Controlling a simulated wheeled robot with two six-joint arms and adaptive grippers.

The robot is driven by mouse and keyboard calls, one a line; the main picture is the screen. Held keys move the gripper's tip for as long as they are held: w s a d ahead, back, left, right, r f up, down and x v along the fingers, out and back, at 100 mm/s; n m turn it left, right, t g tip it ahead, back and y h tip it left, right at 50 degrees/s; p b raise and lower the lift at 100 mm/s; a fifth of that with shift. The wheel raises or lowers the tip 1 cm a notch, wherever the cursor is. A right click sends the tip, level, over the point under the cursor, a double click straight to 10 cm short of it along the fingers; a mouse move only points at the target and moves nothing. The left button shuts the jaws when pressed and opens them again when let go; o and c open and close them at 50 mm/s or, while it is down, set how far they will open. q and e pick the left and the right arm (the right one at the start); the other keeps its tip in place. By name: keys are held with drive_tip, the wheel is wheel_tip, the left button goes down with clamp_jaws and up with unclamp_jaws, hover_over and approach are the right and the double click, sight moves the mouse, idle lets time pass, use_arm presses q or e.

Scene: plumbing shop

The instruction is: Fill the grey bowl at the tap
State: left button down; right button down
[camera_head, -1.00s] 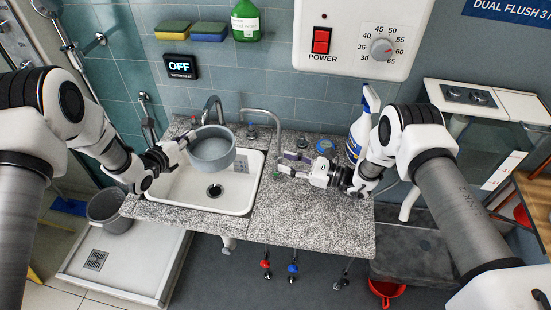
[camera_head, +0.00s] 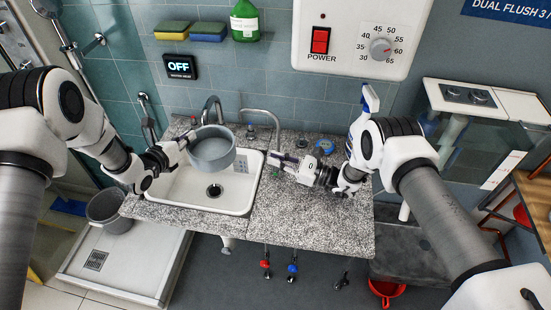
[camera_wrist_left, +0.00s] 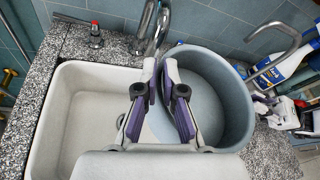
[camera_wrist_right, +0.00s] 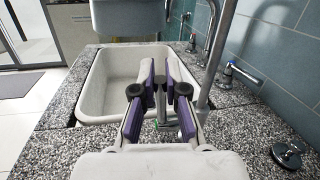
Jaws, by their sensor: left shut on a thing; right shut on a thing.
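The grey bowl (camera_head: 213,165) is held over the white sink (camera_head: 165,199), near the chrome tap (camera_head: 211,101). My left gripper (camera_head: 187,138) is shut on its rim; the left wrist view also shows the bowl (camera_wrist_left: 215,95). The bowl looks level, and I make out no water in it. A thin gooseneck tap (camera_head: 262,111) rises behind the sink's right corner, its spout end near the bowl's right side. My right gripper (camera_head: 270,158) is shut on a grey handle with a green mark (camera_wrist_right: 164,123) beside that tap. The fingers partly hide this handle. No stream shows.
A blue-marked tap handle (camera_wrist_right: 240,73) and a dark round disc (camera_wrist_right: 288,154) stand on the granite counter (camera_head: 310,226). A spray bottle (camera_head: 369,101) is partly behind my right arm. A grey bucket (camera_head: 108,210) is left of the counter. The front counter is clear.

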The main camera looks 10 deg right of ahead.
drive_tip(key=shift+s+d+t+y, duration=0.2)
drive_tip(key=shift+d+t+y, duration=0.5)
drive_tip(key=shift+y, duration=0.2)
drive_tip(key=c, duration=1.2)
unclamp_jaws()
drive_tip(key=shift+f, duration=0.1)
